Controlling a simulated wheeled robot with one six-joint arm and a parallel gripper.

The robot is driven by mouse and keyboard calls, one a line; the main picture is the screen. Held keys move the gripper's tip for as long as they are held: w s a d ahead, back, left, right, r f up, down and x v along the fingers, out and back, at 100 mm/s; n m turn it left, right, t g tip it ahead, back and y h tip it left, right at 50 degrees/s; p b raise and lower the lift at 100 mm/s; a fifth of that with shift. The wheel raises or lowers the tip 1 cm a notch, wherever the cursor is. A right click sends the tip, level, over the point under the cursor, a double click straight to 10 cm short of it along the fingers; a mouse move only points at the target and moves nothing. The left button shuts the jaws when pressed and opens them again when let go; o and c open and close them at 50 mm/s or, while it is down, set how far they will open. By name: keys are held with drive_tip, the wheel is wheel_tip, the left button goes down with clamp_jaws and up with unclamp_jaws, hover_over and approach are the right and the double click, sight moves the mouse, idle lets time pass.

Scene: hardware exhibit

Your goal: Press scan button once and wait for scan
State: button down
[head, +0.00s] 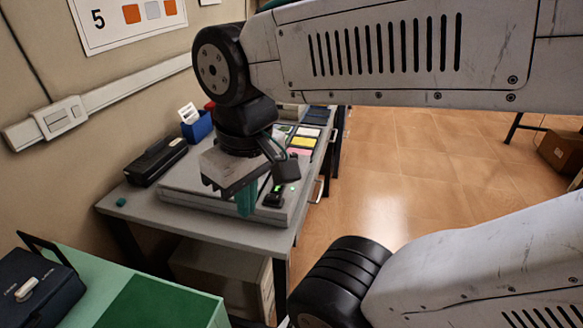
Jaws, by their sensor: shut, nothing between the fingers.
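A flat grey scanner-like device (185,188) lies on the grey desk in the head view. A small dark panel (273,197) with a green light is at its right front side. I cannot make out a separate scan button. My gripper (245,205) has teal fingers pointing down over the front part of the device, just left of the dark panel. The fingers are together with nothing between them. I cannot tell whether the fingertips touch the device. My gripper and wrist hide much of the device's middle and back.
A black machine (156,160) and a blue holder with cards (196,126) stand on the grey desk (140,207) by the wall. Coloured note pads (303,142) lie behind the device. A green-topped table (155,303) with a dark case (35,290) is in front. Floor is open at right.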

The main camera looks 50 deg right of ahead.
drive_tip(key=w+d+f+m+t+y, duration=0.1)
drive_tip(key=w+d+m+y, duration=0.1)
drive_tip(key=w+d+m, duration=0.35)
drive_tip(key=w+d+f+m+t+y, duration=0.1)
drive_tip(key=w+d+m+t+y, duration=0.15)
drive_tip(key=w+m, duration=0.55)
drive_tip(key=w+d+f+m+t+h, duration=0.1)
drive_tip(key=d+m, duration=0.3)
drive_tip(key=d, duration=0.5)
drive_tip(key=w+d+f+m+t+h, duration=0.1)
drive_tip(key=d+f+m, duration=0.3)
drive_tip(key=d, duration=0.5)
drive_tip(key=w+d+f+m+t+h, duration=0.2)
drive_tip(key=d+m, duration=0.2)
drive_tip(key=d, duration=0.5)
drive_tip(key=shift+w+f+m, duration=0.2)
drive_tip(key=shift+w+m, duration=0.15)
drive_tip(key=shift+a+f, duration=0.1)
drive_tip(key=shift+f, duration=4.3)
drive_tip(key=shift+f, duration=0.1)
drive_tip(key=shift+f, duration=0.3)
